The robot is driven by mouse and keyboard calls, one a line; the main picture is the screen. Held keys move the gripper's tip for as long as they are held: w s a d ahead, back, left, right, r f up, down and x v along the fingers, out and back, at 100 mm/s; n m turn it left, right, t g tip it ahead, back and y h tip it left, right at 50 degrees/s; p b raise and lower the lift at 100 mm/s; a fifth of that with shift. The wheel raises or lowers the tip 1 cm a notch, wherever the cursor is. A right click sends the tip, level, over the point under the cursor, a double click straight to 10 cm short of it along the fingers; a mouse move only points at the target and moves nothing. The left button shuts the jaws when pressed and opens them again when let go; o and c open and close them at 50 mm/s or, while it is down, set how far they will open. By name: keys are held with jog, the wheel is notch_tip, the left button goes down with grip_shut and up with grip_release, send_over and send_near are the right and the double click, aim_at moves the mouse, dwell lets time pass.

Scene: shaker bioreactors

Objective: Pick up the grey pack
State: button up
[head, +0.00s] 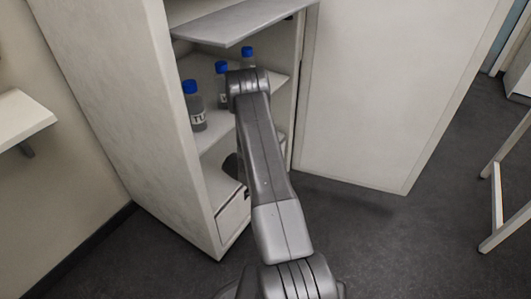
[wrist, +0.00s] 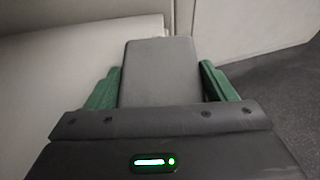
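The grey pack (wrist: 160,75) is a flat, dark grey block in the middle of the wrist view. My gripper (wrist: 160,75) has one green finger on each side of it, and the fingertips appear to press on its left and right edges. The near end of the pack is hidden behind the dark gripper body. I cannot tell whether the pack still touches a surface under it. In the head view, my arm hides both the gripper and the pack.
An open white cabinet (head: 130,110) has shelves with blue-capped bottles (head: 194,105) behind my arm. Its door (head: 375,90) stands open to the right. A white ledge (head: 20,115) is at the left. Dark floor (head: 390,245) is clear at front right, with a white frame (head: 498,200) beyond.

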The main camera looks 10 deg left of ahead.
jog(key=shift+c, duration=0.9)
jog(key=shift+r, duration=0.1)
